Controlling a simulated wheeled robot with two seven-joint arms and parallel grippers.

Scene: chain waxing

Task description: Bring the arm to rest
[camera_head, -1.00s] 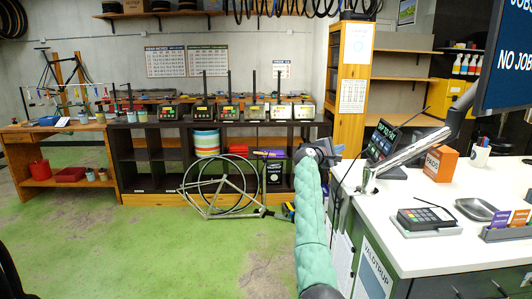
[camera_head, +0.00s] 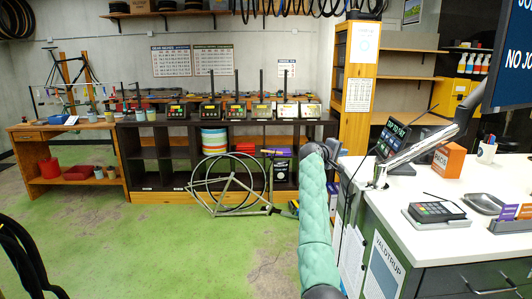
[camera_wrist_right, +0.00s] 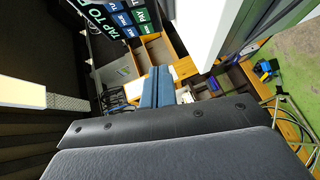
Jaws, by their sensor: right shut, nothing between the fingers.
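My right arm, in a teal padded sleeve, reaches forward from the bottom middle of the head view. Its gripper (camera_head: 331,148) is small and mostly hidden behind the end of the sleeve, beside the left edge of the white counter (camera_head: 480,247). In the right wrist view the blue-grey fingers (camera_wrist_right: 157,87) lie side by side, shut with nothing between them. My left gripper is not in view.
A payment terminal (camera_head: 437,212), an orange box (camera_head: 449,159) and a metal dish (camera_head: 481,204) are on the counter at right. A dark shelf (camera_head: 152,170) with several devices on top stands at the back. A bike frame (camera_head: 238,197) leans there.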

